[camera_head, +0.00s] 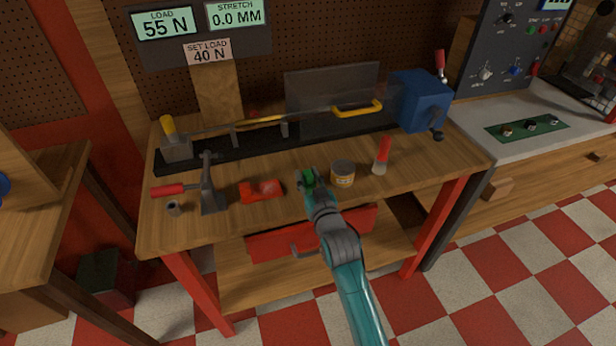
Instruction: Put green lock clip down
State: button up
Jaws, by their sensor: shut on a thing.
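My gripper (311,180) is at the end of my teal arm, over the middle of the wooden workbench (240,220). It is shut on the green lock clip (308,177). Only a small green part of the clip shows at the fingertips; the rest is hidden by the gripper. I cannot tell whether the clip touches the bench top or is held just above it.
A red object (262,190) lies left of my gripper, and a tin (342,173) stands close on its right. A red-handled brush (382,156) is farther right. A long black rig (270,143) runs behind.

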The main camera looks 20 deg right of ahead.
jog(key=o, duration=1.1)
jog(key=shift+r, duration=0.1)
jog(key=s, duration=1.2)
